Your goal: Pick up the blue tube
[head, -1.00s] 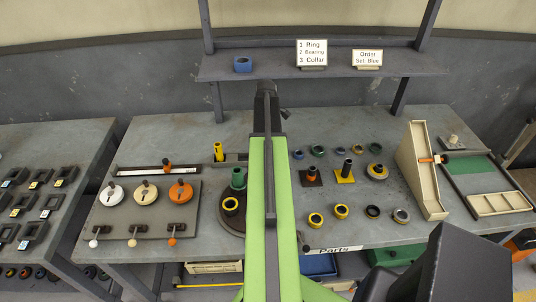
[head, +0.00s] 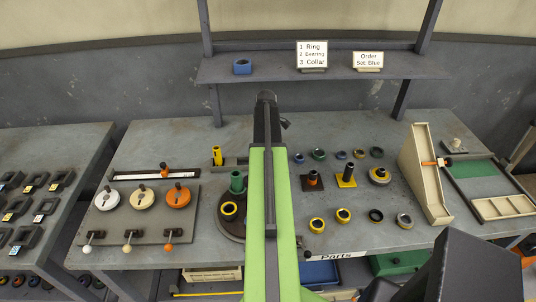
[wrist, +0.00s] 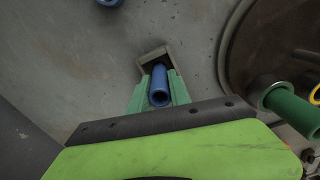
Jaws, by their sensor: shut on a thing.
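The blue tube (wrist: 159,88) shows in the wrist view, between the two green fingers of my gripper (wrist: 159,92). My gripper is shut on it. The far end of the tube is at a small grey square holder (wrist: 152,56); I cannot tell whether it still sits inside or is clear of it. In the head view my green arm covers the tube and the fingers.
A green tube (wrist: 290,110) stands by the dark round plate (wrist: 240,45), right of my gripper. A blue ring (wrist: 108,2) is at the wrist view's top edge. A yellow tube (head: 217,155) stands left of my arm. Rings and collars (head: 343,215) lie to the right.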

